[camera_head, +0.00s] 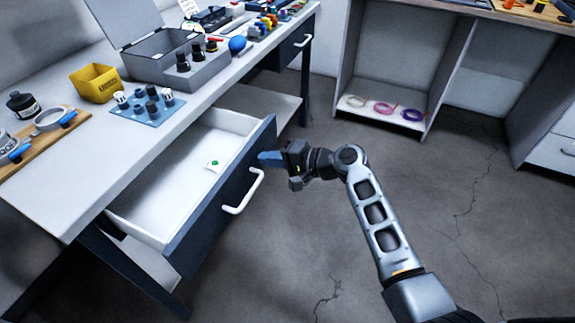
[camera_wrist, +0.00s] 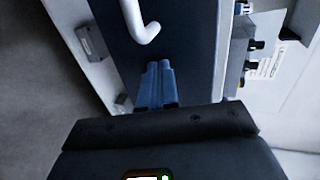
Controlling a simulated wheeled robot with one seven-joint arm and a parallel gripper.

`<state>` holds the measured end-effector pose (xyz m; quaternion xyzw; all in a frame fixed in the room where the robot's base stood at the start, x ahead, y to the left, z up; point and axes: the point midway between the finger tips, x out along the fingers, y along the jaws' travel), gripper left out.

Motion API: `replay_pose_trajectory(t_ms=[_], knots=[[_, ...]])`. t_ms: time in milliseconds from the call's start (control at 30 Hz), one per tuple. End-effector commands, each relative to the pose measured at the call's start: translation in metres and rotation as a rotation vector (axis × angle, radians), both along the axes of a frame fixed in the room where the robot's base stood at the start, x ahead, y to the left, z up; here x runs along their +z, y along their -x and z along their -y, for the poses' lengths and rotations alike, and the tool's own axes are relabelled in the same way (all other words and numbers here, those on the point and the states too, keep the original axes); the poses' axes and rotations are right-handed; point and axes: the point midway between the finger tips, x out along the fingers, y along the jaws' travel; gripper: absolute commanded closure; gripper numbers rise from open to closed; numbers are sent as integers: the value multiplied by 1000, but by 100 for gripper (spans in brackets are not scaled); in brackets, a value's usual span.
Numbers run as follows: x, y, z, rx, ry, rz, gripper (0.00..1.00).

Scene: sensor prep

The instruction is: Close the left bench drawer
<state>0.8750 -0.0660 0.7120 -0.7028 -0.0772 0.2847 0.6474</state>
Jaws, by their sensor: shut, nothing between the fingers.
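The open bench drawer (camera_head: 190,235) has a dark blue front, a white inside and a white bar handle (camera_head: 243,192). It is pulled well out from under the white bench top (camera_head: 60,190). My gripper (camera_head: 262,157) is shut and empty, close to the far end of the drawer front, beyond the handle. In the wrist view its blue fingertips (camera_wrist: 156,68) point at the dark front (camera_wrist: 185,40), beside the end of the handle (camera_wrist: 137,22). I cannot tell whether they touch the front.
A small white card with a green dot (camera_head: 214,165) lies in the drawer. A second drawer (camera_head: 290,47) farther along the bench is shut. A yellow bin (camera_head: 96,83) and a grey case (camera_head: 150,55) stand on the bench. The floor (camera_head: 300,235) by the drawer is clear.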

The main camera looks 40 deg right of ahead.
Motion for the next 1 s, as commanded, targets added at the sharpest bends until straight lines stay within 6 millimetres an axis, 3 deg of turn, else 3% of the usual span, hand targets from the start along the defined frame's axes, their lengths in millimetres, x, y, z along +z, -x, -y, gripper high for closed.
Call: replay_pose_trajectory(t_ms=[200,500,733,1000], knots=[[-2,-55,-32,3,0,4,100],[-3,-118,-68,2,0,3,100],[-2,-147,-86,1,0,1,100],[0,-161,-93,-1,1,1,100]])
